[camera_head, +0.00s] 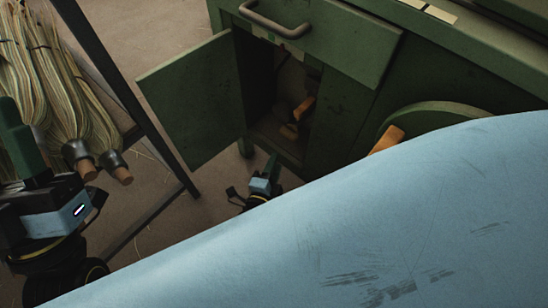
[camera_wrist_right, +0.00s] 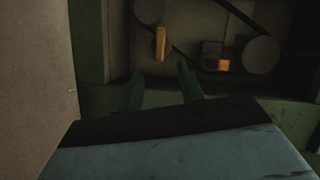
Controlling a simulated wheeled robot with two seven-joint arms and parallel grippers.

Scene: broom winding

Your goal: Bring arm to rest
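My right gripper (camera_head: 272,163) is low in front of the open green cabinet, partly hidden by a large light-blue part of mine. In the right wrist view its green fingers (camera_wrist_right: 161,84) are apart with nothing between them. They point towards a recess with pulleys and a belt. My left gripper (camera_head: 18,138) is at the left edge of the head view beside the broom bundles, its green finger pointing up. Its finger gap does not show clearly, and I cannot tell whether it touches a bundle.
The green cabinet (camera_head: 350,115) has its door (camera_head: 190,100) swung open to the left, with orange parts (camera_head: 297,118) inside. Straw bundles (camera_head: 50,70) with wooden ends lie at the left on a dark metal frame (camera_head: 125,85). Bare floor (camera_head: 150,30) shows behind the door.

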